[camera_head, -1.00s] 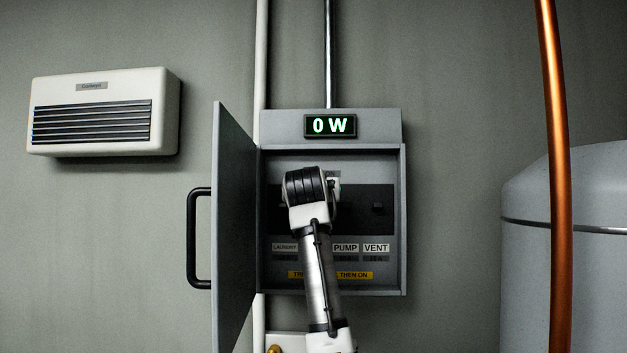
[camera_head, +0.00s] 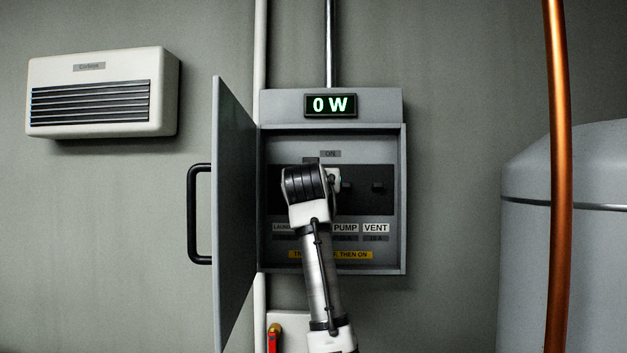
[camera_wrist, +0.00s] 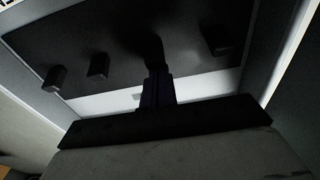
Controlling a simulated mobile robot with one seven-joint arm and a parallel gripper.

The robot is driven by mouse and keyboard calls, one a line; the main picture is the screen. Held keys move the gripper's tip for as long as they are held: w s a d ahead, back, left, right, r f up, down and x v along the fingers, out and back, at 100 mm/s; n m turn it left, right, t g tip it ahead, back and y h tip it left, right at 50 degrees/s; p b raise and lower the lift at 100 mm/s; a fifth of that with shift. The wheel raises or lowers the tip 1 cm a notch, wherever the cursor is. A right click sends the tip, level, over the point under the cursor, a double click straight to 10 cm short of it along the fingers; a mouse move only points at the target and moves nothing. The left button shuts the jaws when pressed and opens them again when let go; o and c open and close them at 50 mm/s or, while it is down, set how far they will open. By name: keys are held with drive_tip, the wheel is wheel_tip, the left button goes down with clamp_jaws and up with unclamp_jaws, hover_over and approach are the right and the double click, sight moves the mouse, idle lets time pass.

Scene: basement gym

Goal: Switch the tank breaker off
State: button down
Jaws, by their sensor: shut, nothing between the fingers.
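The open grey breaker cabinet (camera_head: 403,200) hangs on the wall, with a row of dark breaker levers on a black strip. Levers show above PUMP (camera_head: 347,187) and VENT (camera_head: 378,187). My arm covers the panel left of them, part of the LAUNDRY label (camera_head: 282,227) and any label between; no tank label is readable. In the wrist view, two levers (camera_wrist: 98,67) stand left and one (camera_wrist: 218,38) right of my gripper (camera_wrist: 157,72). My gripper is shut, its tip at a dark lever (camera_wrist: 150,47) between them; contact is unclear. That lever's position cannot be told.
The display (camera_head: 331,105) above reads 0 W. The cabinet door (camera_head: 232,200) stands open at the left, with a black handle (camera_head: 198,215). A copper pipe (camera_head: 556,180) and a grey tank (camera_head: 585,250) are at the right. A red handle (camera_head: 273,338) shows below.

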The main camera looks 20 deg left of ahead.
drive_tip(key=shift+s+f+t+b, duration=0.1)
drive_tip(key=shift+f+t+b, duration=0.1)
drive_tip(key=shift+t+b, duration=0.1)
drive_tip(key=f+t+b, duration=0.1)
drive_tip(key=t, duration=0.1)
drive_tip(key=f+t+y+b, duration=0.1)
drive_tip(key=t+b, duration=0.1)
drive_tip(key=shift+s+d, duration=0.1)
drive_tip(key=shift+s, duration=0.2)
drive_tip(key=shift+r, duration=0.15)
wheel_tip(320, 180, up, 4)
drive_tip(key=s+p, duration=0.1)
drive_tip(key=p, duration=0.3)
drive_tip(key=w+f+b+v, duration=0.1)
drive_tip(key=b+v, duration=0.4)
drive_tip(key=v, duration=0.5)
drive_tip(key=shift+s+f, duration=0.15)
drive_tip(key=shift+f, duration=0.25)
drive_tip(key=shift+d, duration=0.1)
